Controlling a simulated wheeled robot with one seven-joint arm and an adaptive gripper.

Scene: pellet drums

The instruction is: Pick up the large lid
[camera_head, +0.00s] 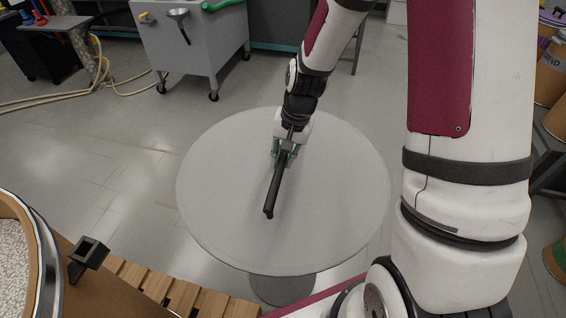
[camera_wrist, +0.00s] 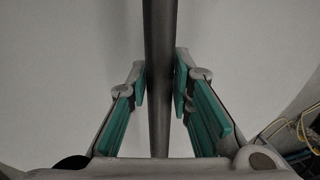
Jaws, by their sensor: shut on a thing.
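My gripper (camera_head: 284,151) is over the round grey top (camera_head: 225,190), its green-padded fingers closed on a long dark bar (camera_head: 273,190). The bar slants toward the near side and ends in a small knob. In the wrist view the bar (camera_wrist: 158,60) runs between both fingers (camera_wrist: 160,85). I cannot tell whether the bar touches the surface below it. No separate large lid can be made out; whether the bar is part of one, or the round top is one, is unclear.
The round top stands on a grey pedestal (camera_head: 283,290). An open drum of pale pellets (camera_head: 12,265) and a wooden slatted surface (camera_head: 150,282) are at the near left. A grey wheeled cart (camera_head: 185,50) stands behind. Open floor (camera_head: 110,150) lies left of the round top.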

